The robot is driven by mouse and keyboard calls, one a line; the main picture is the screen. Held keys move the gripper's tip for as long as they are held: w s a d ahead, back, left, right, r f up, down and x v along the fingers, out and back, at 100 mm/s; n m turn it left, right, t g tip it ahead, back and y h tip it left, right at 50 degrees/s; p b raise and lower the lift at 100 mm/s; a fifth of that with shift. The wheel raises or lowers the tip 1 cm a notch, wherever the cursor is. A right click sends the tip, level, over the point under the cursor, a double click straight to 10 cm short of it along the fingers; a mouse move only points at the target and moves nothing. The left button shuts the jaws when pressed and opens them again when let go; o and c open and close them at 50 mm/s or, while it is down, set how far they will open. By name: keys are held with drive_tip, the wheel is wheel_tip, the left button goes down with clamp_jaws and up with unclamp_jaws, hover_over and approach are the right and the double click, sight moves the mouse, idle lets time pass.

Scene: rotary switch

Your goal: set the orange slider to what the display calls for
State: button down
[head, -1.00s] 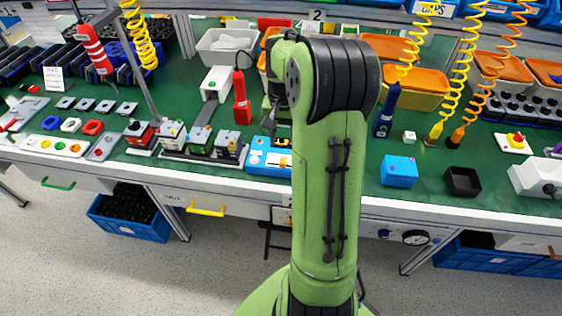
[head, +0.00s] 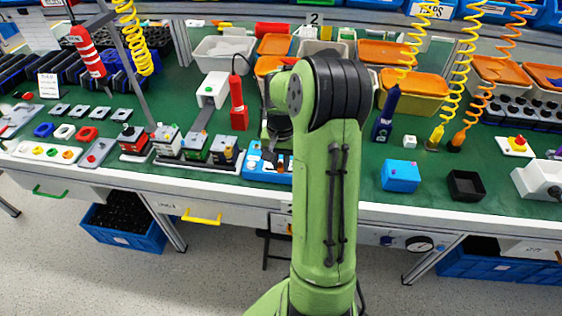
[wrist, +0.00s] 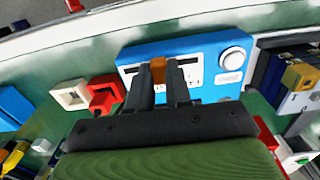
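The blue slider box (wrist: 205,92) lies under my gripper in the wrist view; its left part also shows in the head view (head: 256,176), the rest hidden behind my arm. It has pale panels with dark marks and a white round button (wrist: 235,58) at its right. The orange slider (wrist: 158,68) stands between my fingertips. My gripper (wrist: 159,76) has its fingers close together, one on each side of the slider, with no clear gap seen. The fingers hide part of the panels, and I cannot read the display.
A red block (wrist: 104,94) and a cream frame (wrist: 69,95) lie left of the box in the wrist view. Switch units (head: 226,150) stand close left of it in the head view. A light-blue box (head: 400,175) and a black bin (head: 465,186) stand right.

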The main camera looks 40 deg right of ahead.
drive_tip(key=shift+s, duration=0.1)
drive_tip(key=s+d, duration=0.2)
drive_tip(key=s, duration=0.1)
drive_tip(key=shift+d, duration=0.2)
drive_tip(key=c, duration=1)
unclamp_jaws()
drive_tip(key=shift+c, duration=0.2)
drive_tip(key=shift+r, duration=0.15)
wheel_tip(320, 180, up, 16)
drive_tip(key=p, duration=0.5)
drive_tip(key=shift+f+p, duration=0.25)
drive_tip(key=shift+p, duration=0.1)
drive_tip(key=shift+w+a, duration=0.1)
drive_tip(key=shift+a, duration=0.05)
